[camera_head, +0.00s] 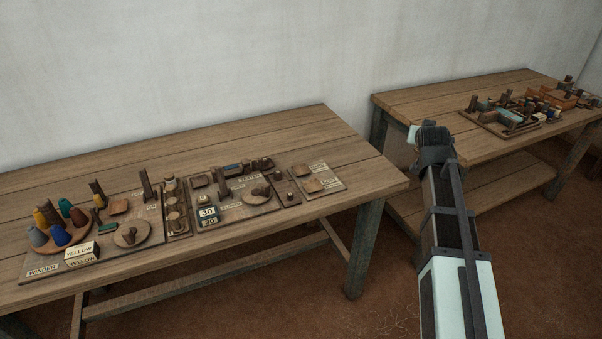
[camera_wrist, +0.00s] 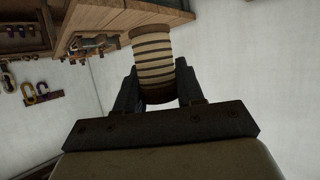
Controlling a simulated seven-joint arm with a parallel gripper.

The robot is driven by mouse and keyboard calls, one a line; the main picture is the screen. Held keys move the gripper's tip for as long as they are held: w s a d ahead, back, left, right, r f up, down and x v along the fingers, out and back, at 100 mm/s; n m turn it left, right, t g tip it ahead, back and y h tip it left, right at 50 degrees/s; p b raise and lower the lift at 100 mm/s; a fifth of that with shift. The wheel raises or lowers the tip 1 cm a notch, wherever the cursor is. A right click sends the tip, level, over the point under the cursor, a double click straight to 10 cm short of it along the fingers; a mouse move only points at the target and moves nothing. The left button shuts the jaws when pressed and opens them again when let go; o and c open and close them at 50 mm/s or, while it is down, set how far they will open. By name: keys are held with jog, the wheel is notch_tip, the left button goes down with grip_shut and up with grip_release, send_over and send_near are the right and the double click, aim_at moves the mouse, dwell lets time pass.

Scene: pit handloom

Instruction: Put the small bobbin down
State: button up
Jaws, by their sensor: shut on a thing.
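The small bobbin (camera_wrist: 154,60) shows in the wrist view, cream with dark bands and brown ends. My gripper (camera_wrist: 158,88) is shut on it, one dark finger on each side, and its far end stands out beyond the fingers. In the head view my gripper (camera_head: 435,140) is raised in front of the gap between the two tables, near the left end of the right one. The bobbin cannot be made out clearly there.
The left wooden table (camera_head: 290,130) bears a winder board (camera_head: 150,247) with coloured cones, pegs and labelled plates. Its far right part is bare. The right table (camera_head: 430,95) has a tray (camera_head: 490,125) and small wooden parts; its left end is clear.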

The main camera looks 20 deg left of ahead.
jog(key=w+a+f+m+h, duration=0.2)
jog(key=a+f, duration=0.1)
jog(key=a, duration=0.4)
jog(key=w+a+f+m+h, duration=0.1)
jog(key=a+f+m+h, duration=0.2)
jog(key=a, duration=0.4)
jog(key=s+a+f+m+g+h, duration=0.1)
jog(key=s+a+h, duration=0.15)
jog(key=a, duration=0.85)
jog(key=s+a+f+m+g+h, duration=0.1)
jog(key=s+a+f+m, duration=0.15)
jog(key=a, duration=0.85)
jog(key=shift+n+y, duration=0.25)
jog(key=shift+n, duration=0.2)
jog(key=shift+a+f, duration=0.1)
jog(key=shift+f, duration=3.75)
jog(key=o, duration=1)
jog(key=shift+f, duration=0.15)
